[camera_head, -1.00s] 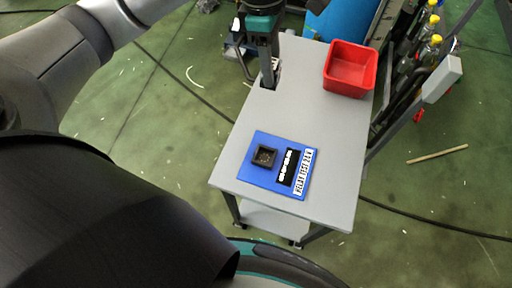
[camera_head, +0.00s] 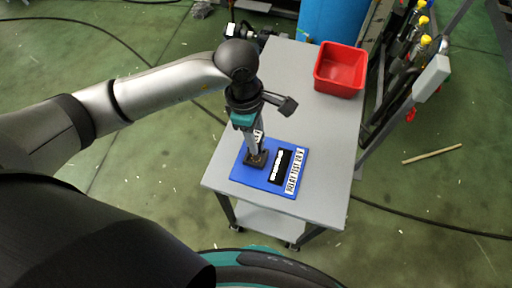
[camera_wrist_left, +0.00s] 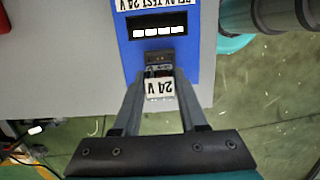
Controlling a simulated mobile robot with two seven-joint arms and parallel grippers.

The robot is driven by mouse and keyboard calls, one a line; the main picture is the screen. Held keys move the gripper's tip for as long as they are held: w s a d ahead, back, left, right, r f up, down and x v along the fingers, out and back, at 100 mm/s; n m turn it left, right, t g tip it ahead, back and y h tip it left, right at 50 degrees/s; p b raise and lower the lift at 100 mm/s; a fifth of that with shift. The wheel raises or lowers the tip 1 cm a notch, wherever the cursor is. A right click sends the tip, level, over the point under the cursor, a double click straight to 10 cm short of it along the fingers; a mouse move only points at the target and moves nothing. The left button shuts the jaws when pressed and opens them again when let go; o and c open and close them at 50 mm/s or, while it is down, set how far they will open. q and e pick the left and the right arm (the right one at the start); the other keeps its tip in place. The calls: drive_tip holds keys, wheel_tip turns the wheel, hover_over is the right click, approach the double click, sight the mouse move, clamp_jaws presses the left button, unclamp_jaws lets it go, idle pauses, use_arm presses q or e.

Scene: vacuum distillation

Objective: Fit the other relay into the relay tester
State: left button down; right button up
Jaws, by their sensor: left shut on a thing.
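The relay tester (camera_head: 268,185) is a blue plate with a dark square socket (camera_head: 257,160), a dark display strip and a "RELAY TEST 24 V" label. My left gripper (camera_head: 257,143) is over the socket, pointing down. The fingers partly hide the socket. The tester also shows in the left wrist view (camera_wrist_left: 203,70). My right gripper is out of view.
The tester lies near the front of a grey table (camera_head: 325,125). A red open bin (camera_head: 340,70) stands at the table's back right. The table between bin and tester is clear.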

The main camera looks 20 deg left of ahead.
use_arm(q)
drive_tip(key=shift+f+b, duration=0.35)
drive_tip(key=shift+f, duration=2.3)
drive_tip(key=shift+f, duration=0.2)
drive_tip(key=shift+c, duration=2.2)
unclamp_jaws()
drive_tip(key=shift+r, duration=0.1)
drive_tip(key=shift+r, duration=0.25)
wheel_tip(320, 180, up, 12)
drive_tip(key=a+p, duration=0.1)
drive_tip(key=shift+a+f+p, duration=0.2)
drive_tip(key=shift+a+p, duration=0.1)
drive_tip(key=shift+a, duration=0.1)
